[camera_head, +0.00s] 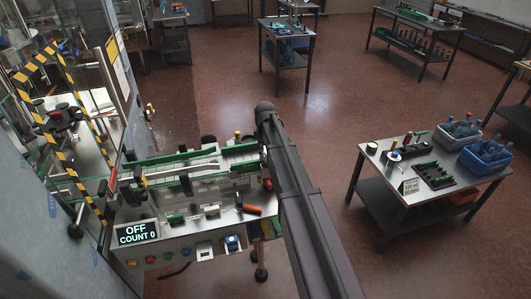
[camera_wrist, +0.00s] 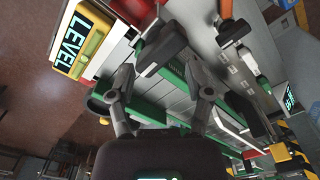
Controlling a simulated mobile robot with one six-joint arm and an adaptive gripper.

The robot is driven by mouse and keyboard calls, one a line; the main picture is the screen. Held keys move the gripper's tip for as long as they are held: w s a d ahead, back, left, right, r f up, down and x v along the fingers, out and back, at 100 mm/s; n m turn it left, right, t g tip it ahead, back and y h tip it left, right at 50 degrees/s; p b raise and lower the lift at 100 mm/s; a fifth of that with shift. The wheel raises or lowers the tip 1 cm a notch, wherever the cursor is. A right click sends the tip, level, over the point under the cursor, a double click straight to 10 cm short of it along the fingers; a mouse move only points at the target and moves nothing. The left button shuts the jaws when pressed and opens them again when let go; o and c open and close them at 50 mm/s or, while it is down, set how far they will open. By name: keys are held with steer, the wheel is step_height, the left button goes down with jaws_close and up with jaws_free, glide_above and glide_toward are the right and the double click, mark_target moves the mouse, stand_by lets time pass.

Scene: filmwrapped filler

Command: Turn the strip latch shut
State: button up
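My gripper (camera_wrist: 160,78) is open, its two grey fingers spread apart above the green-and-white machine (camera_wrist: 173,85). A dark, blocky handle-like part (camera_wrist: 162,48) lies just beyond and between the fingertips; I see no clear contact. I cannot tell for sure whether this part is the strip latch. In the head view my dark arm reaches over the right end of the machine (camera_head: 190,165) and hides that end and my gripper. An orange-handled part (camera_head: 248,210) lies on the machine's front deck, and an orange piece also shows at the top of the wrist view (camera_wrist: 225,8).
A yellow box marked LEVEL (camera_wrist: 84,40) stands left of my gripper. A display reading OFF, COUNT 0 (camera_head: 137,233) is at the machine's front left. A yellow-black striped frame (camera_head: 62,185) stands at left.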

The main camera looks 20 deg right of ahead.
steer(key=shift+r+p, duration=4.85)
steer(key=shift+r, duration=0.35)
steer(key=s+a+f+m+b, duration=0.3)
steer(key=s+f+m+b, duration=0.1)
steer(key=s+f+b, duration=0.7)
steer(key=s+a+f+m+b, duration=0.3)
steer(key=s+f+m+b, duration=0.2)
steer(key=s+f+b, duration=0.6)
steer(key=shift+s+a+f+b, duration=0.2)
steer(key=shift+s+f+b, duration=0.15)
steer(key=shift+s, duration=1.65)
